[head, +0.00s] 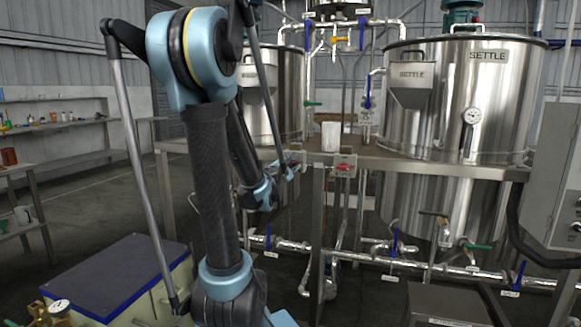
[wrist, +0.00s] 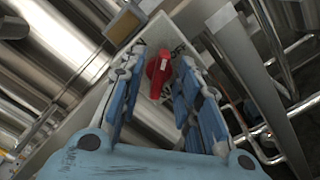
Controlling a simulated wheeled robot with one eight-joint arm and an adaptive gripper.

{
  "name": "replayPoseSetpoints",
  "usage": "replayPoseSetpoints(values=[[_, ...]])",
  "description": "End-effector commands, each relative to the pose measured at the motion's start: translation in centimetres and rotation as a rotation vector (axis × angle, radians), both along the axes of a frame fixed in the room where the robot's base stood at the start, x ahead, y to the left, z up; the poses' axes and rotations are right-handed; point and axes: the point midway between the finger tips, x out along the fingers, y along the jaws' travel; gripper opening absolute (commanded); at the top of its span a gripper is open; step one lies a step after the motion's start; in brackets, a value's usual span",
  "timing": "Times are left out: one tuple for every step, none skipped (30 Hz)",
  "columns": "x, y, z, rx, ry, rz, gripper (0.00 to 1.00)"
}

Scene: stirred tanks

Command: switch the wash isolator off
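A red switch handle (wrist: 158,72) shows in the wrist view, mounted on a pale grey plate or box. It lies between the fingertips of my gripper (wrist: 158,55), with a blue-padded finger on each side. The fingers are spread, and I see no clear contact with the handle. I cannot read a label naming it as the wash isolator. In the head view my gripper (head: 287,168) is small and partly hidden by my arm, near the left side of the steel platform. Another red-handled switch (head: 345,168) shows on the platform's front edge to the right.
A grey cabinet (head: 555,175) is at the right, and a blue-topped box (head: 115,275) at lower left. Open floor shows at left.

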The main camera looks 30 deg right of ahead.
Motion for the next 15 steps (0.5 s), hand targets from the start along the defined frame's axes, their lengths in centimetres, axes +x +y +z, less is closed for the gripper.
replayPoseSetpoints(values=[[0.2,-0.24,-0.01,0.0,0.0,0.0,0.31],[0.27,-0.32,-0.01,0.0,0.0,0.0,0.31],[0.35,-0.41,-0.02,0.0,0.0,0.0,0.31],[0.4,-0.47,-0.02,0.0,0.0,0.0,0.31],[0.43,-0.51,-0.02,0.0,0.0,0.0,0.31],[0.47,-0.54,-0.03,0.0,0.0,0.0,0.31],[0.49,-0.57,-0.03,0.0,0.0,0.0,0.31],[0.5,-0.58,-0.03,0.0,0.0,0.001,0.31],[0.5,-0.58,-0.03,0.0,0.0,0.0,0.31],[0.5,-0.58,-0.03,0.0,0.0,0.0,0.31],[0.5,-0.58,-0.03,0.0,0.0,0.0,0.31],[0.5,-0.57,-0.03,0.0,0.0,0.0,0.31],[0.49,-0.58,-0.02,0.0,0.0,0.0,0.31],[0.49,-0.58,-0.02,0.0,0.0,0.0,0.31],[0.49,-0.58,-0.02,0.0,0.0,0.0,0.22]])
